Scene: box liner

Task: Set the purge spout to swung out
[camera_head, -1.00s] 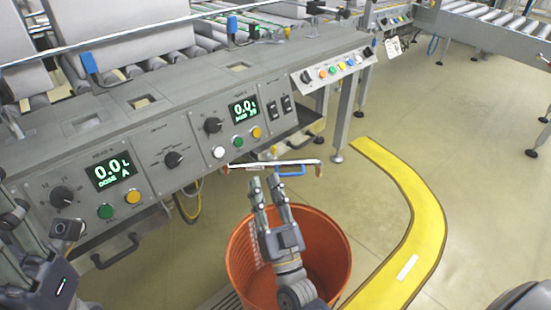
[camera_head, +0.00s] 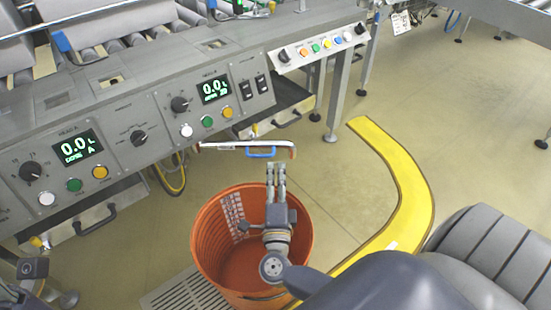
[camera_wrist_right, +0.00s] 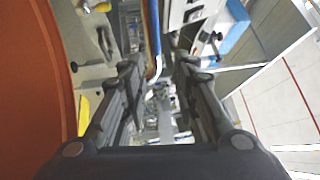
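The purge spout (camera_head: 222,145) is a thin white pipe with orange-red ends and a blue grip (camera_head: 260,152). It lies roughly level below the right-hand dosing panel, above the orange bin. In the right wrist view the blue grip (camera_wrist_right: 155,28) shows upright ahead of the fingers. My right gripper (camera_head: 276,166) is over the bin, just in front of the spout's right part. Its fingers are apart with nothing held, and they look separate from the grip. Part of my left arm (camera_head: 32,268) shows at the lower left; its fingers cannot be made out.
The orange bin (camera_head: 213,250) stands below my right gripper. The grey control panel (camera_head: 110,150) with displays, knobs and buttons runs above. Drawer handles (camera_head: 95,220) stick out below it. A yellow floor strip (camera_head: 405,180) curves at the right, with open floor beyond.

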